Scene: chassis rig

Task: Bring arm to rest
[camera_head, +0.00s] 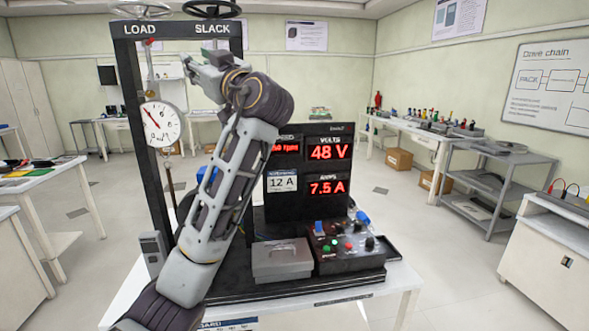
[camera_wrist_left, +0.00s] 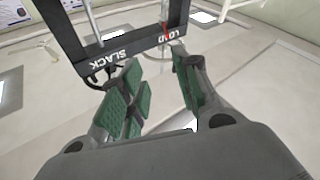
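My left arm rises from the bottom left in the head view, in front of the rig. My left gripper (camera_head: 203,68) is raised near the rig's top beam (camera_head: 178,29), which reads LOAD and SLACK. In the left wrist view the gripper (camera_wrist_left: 160,92) has its green-padded fingers apart, with nothing between them. The beam (camera_wrist_left: 125,48) shows beyond the fingertips, upside down. I cannot tell whether the fingers touch the rig. My right gripper is in neither view.
A grey handwheel (camera_head: 141,9) and a black handwheel (camera_head: 212,9) sit atop the rig. A dial gauge (camera_head: 161,124) hangs below. A display panel (camera_head: 325,170) reads 48 V and 7.5 A. A control box (camera_head: 350,262) and a grey box (camera_head: 282,262) stand in front.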

